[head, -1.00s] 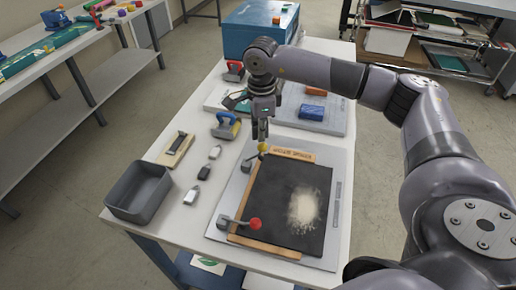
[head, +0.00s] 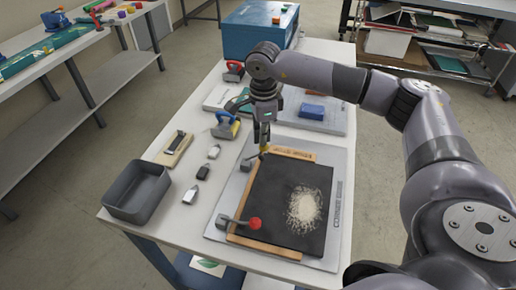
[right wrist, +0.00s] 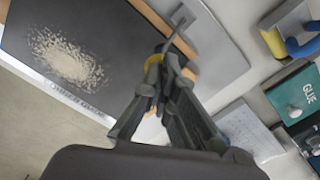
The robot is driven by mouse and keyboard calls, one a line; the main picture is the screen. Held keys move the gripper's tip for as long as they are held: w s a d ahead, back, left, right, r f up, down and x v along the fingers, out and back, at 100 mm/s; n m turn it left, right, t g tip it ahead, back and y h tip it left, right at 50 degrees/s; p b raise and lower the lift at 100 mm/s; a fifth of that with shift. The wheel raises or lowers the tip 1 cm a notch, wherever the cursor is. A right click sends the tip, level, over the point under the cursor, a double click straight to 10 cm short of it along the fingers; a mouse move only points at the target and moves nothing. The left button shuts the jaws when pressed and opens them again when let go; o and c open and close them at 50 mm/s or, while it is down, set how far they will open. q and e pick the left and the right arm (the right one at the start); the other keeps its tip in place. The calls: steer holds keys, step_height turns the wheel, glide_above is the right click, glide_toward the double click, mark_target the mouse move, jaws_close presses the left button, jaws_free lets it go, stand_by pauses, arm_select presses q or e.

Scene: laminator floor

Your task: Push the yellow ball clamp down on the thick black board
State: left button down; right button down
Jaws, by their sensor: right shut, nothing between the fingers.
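The yellow ball clamp is at the board's far left corner. In the right wrist view its yellow ball (right wrist: 152,62) is partly hidden by my fingers, and its grey lever (right wrist: 178,30) runs over the wooden strip. My right gripper (head: 264,149) is shut and empty, pointing down, with its fingertips at the ball; it also shows in the right wrist view (right wrist: 167,60). I cannot tell whether they touch. My left gripper is not in view.
A red ball clamp (head: 254,224) sits at the board's near left. Pale powder (head: 304,206) lies on the board. A grey bin (head: 137,192), small bottles and a blue-yellow tool (head: 226,126) stand to the left. A blue block (head: 312,112) lies behind.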

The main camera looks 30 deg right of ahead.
steer(key=shift+s+d+f+b, duration=0.2)
steer(key=shift+s+f+b, duration=0.15)
steer(key=shift+f, duration=0.2)
steer(key=shift+s+d+f+b, duration=0.15)
steer(key=shift+s+f+b, duration=0.2)
steer(key=shift+f, duration=0.2)
steer(key=shift+w+a, duration=0.15)
steer(key=shift+w, duration=0.4)
steer(key=shift+s+r, duration=0.25)
steer(key=shift+r, duration=0.05)
steer(key=shift+w+r+p, duration=0.1)
steer(key=shift+r+p, duration=0.75)
steer(key=shift+r, duration=0.05)
steer(key=shift+r+p, duration=1.75)
steer(key=shift+r, duration=1.2)
steer(key=shift+f, duration=0.1)
